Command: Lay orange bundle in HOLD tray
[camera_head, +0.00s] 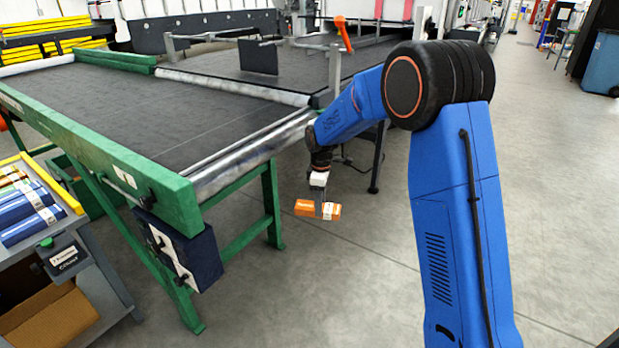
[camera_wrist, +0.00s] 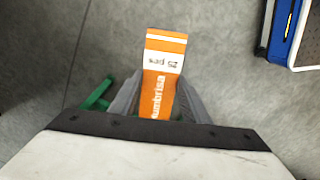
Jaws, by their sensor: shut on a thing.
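The orange bundle (camera_head: 304,207), with a white printed band, hangs in the air above the grey floor, right of the green conveyor frame. My gripper (camera_head: 319,200) is shut on it. In the wrist view the bundle (camera_wrist: 163,55) lies lengthwise between the two grey fingers of my gripper (camera_wrist: 158,82), its far end sticking out past the tips. The near end is partly hidden by the gripper body. I cannot make out a HOLD label, so I cannot tell which tray is the HOLD tray.
A yellow-rimmed tray (camera_head: 70,199) with several blue bundles stands on a grey cart at the left. The green-framed conveyor (camera_head: 184,207) lies between it and my gripper. A blue item in a tray (camera_wrist: 284,30) shows at the wrist view's upper right.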

